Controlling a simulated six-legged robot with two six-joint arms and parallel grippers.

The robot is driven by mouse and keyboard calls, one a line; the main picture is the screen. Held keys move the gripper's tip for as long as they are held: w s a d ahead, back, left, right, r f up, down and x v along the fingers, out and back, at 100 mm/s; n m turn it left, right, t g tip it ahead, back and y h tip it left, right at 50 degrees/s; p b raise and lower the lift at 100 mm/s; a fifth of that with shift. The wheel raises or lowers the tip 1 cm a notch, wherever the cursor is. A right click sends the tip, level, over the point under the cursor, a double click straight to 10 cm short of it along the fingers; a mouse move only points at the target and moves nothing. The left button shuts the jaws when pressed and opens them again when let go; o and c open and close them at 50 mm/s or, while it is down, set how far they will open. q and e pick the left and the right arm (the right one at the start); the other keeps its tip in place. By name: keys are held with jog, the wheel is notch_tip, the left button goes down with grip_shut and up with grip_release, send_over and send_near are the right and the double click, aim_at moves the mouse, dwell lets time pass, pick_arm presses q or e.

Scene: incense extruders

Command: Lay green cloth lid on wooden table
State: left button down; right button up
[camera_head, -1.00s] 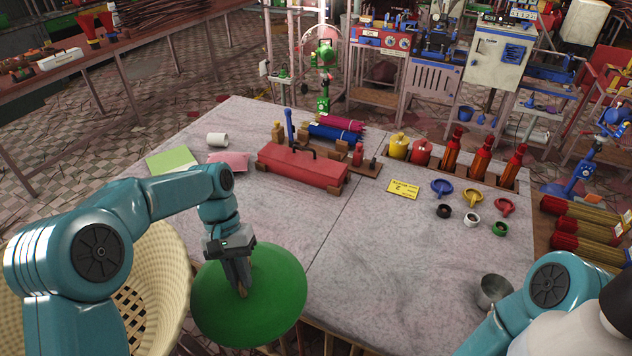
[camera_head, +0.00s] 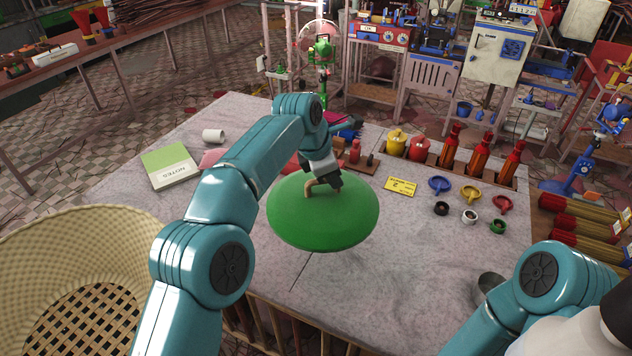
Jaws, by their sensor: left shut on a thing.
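The green cloth lid (camera_head: 325,222) is a round, slightly domed disc with a tan loop handle. My left gripper (camera_head: 322,187) is shut on that handle from above. The lid is over the middle of the wooden table (camera_head: 400,290), which has a greyish, worn top. Whether the lid touches the table or hangs just above it, I cannot tell. My left arm hides part of the red box behind the lid. My right arm shows at the lower right, but its gripper is out of view.
An open wicker basket (camera_head: 50,250) stands left of the table. A notebook (camera_head: 170,168) and white cup (camera_head: 213,135) lie at the left. A yellow card (camera_head: 400,186), small funnels (camera_head: 440,184) and a metal bowl (camera_head: 490,285) are on the right. The front middle is clear.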

aim_at(336, 194)
pick_arm(q)
jog(key=shift+w+d+r+n, duration=0.2)
jog(key=shift+d+r+n, duration=0.15)
jog(key=shift+d+n, duration=0.15)
jog(key=shift+s+f+b, duration=0.1)
jog(key=shift+f+b, duration=0.2)
jog(key=shift+b, duration=0.05)
notch_tip(336, 194, down, 7)
jog(key=shift+r+b, duration=0.15)
jog(key=shift+b, duration=0.95)
notch_tip(336, 194, down, 12)
jog(key=shift+f+p, duration=0.25)
jog(key=shift+p, duration=0.6)
